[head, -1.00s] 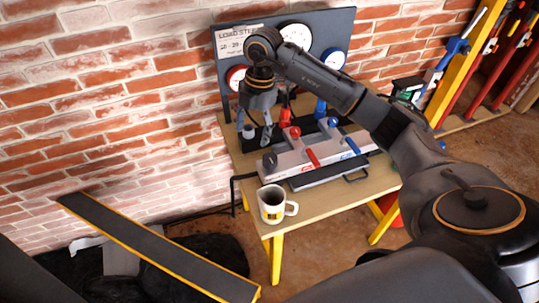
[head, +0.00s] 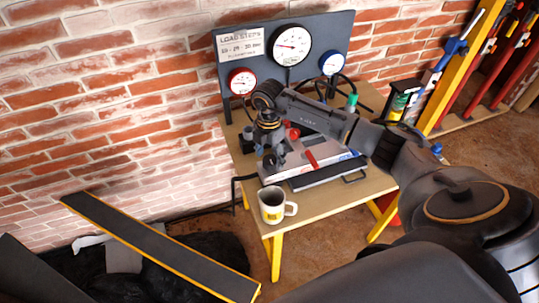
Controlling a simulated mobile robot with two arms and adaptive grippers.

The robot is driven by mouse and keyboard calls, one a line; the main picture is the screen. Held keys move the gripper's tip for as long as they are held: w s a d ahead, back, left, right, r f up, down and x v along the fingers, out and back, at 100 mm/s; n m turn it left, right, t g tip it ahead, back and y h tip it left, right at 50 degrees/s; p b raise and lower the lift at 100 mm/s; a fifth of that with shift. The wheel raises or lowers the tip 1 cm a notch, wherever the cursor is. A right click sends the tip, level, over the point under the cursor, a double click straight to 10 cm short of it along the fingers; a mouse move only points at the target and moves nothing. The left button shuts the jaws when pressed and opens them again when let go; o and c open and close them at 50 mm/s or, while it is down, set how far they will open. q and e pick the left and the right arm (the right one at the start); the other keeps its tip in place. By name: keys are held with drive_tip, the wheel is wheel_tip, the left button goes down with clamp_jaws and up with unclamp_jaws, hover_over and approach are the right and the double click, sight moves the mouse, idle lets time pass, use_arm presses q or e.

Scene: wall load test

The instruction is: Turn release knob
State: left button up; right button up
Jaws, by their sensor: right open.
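A grey pump unit (head: 330,177) with a red lever (head: 311,159) lies on the wooden table. A dark round knob at the unit's left end is now mostly hidden by my right gripper (head: 273,162). The right gripper points down over that left end with its fingers apart. I cannot tell whether the fingers are around the knob or just above it. A red knob (head: 294,133) shows just right of the gripper. My left gripper is not in view.
A gauge panel (head: 235,65) with a large white gauge (head: 290,45), a red gauge (head: 242,81) and a blue gauge (head: 332,62) stands at the back. A mug (head: 272,207) stands on the table (head: 247,195) in front of the unit. A brick wall is behind.

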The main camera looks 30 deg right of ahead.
drive_tip(key=shift+f, duration=0.4)
drive_tip(key=c, duration=1.1)
drive_tip(key=shift+c, duration=0.2)
